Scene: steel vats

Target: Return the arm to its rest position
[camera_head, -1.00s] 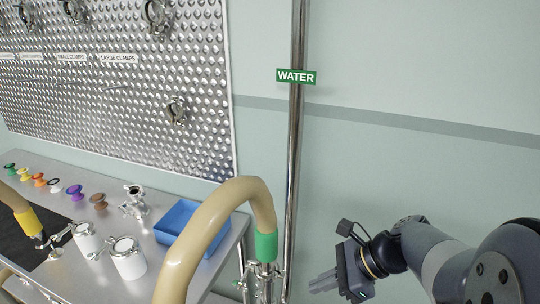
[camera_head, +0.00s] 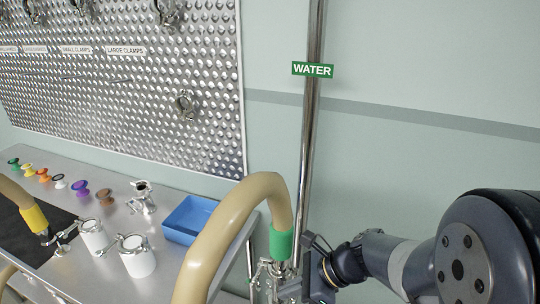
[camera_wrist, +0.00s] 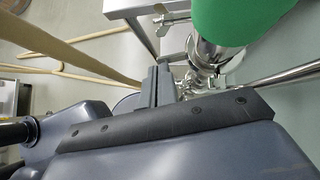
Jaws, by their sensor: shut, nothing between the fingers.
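My arm reaches in from the right of the head view, and its gripper (camera_head: 291,292) is low in the picture, close beside the metal fitting under the hose's green collar (camera_head: 281,243). In the wrist view my gripper fingers (camera_wrist: 158,86) are together with nothing between them. The green collar (camera_wrist: 238,18) and the metal fitting (camera_wrist: 208,52) show just beyond them. I cannot tell whether the fingers touch the fitting.
A beige hose (camera_head: 225,225) arches in front of the steel water pipe (camera_head: 311,130). A metal table (camera_head: 105,195) at left holds a blue tray (camera_head: 172,236), white canisters (camera_head: 137,262) and several coloured parts. The wall at right is clear.

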